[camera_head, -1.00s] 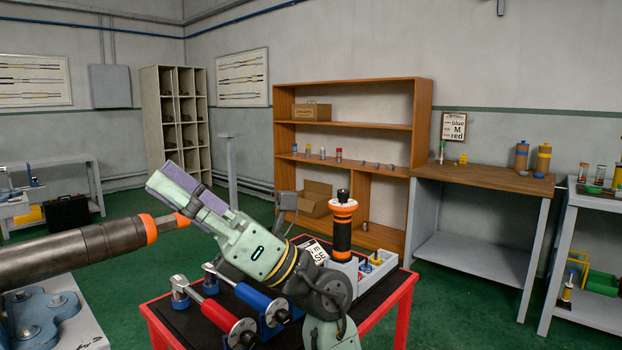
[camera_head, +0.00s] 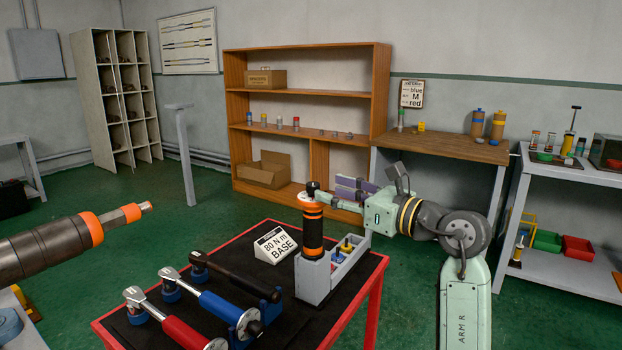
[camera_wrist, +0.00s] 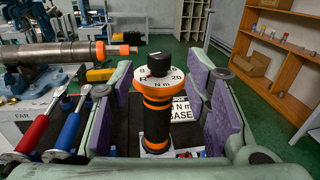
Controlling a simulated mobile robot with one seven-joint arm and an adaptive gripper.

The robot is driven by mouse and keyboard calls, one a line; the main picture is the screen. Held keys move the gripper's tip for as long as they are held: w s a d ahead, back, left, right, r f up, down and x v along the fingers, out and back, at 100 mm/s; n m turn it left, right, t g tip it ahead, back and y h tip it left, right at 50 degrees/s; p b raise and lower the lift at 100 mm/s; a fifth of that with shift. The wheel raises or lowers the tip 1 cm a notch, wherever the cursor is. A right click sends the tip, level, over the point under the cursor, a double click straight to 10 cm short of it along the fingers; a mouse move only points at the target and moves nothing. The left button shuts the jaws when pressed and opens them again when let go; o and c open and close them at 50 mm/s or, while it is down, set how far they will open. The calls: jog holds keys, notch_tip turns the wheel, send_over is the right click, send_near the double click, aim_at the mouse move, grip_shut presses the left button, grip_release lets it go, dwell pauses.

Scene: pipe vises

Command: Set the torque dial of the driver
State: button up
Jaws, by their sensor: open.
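The driver (camera_head: 313,232), a black cylinder with orange bands, stands upright at the grey holder on the table. Its torque dial (camera_wrist: 157,84) is a white disc with an orange rim, "20" and "N m" markings and a black knob (camera_wrist: 159,64) on top. My gripper (camera_head: 336,192) is open beside the driver's upper part, to its right in the head view. In the wrist view, its purple-padded fingers (camera_wrist: 160,76) show left and right of the driver, with gaps on both sides. The dial's full scale is too small to read.
Torque wrenches with red (camera_head: 180,329), blue (camera_head: 218,305) and black (camera_head: 235,274) handles lie on the black-topped table (camera_head: 232,246). A card (camera_head: 275,245) reads "80 N m BASE". The grey holder (camera_head: 315,281) has small coloured items. A large pipe (camera_head: 50,249) juts in at left.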

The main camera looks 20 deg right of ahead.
aim_at(318, 186)
jog(key=p+x, duration=0.1)
jog(key=x, duration=0.5)
jog(key=shift+w+p, duration=0.15)
jog(key=shift+p, duration=0.15)
jog(key=shift+c, duration=0.2)
grip_shut()
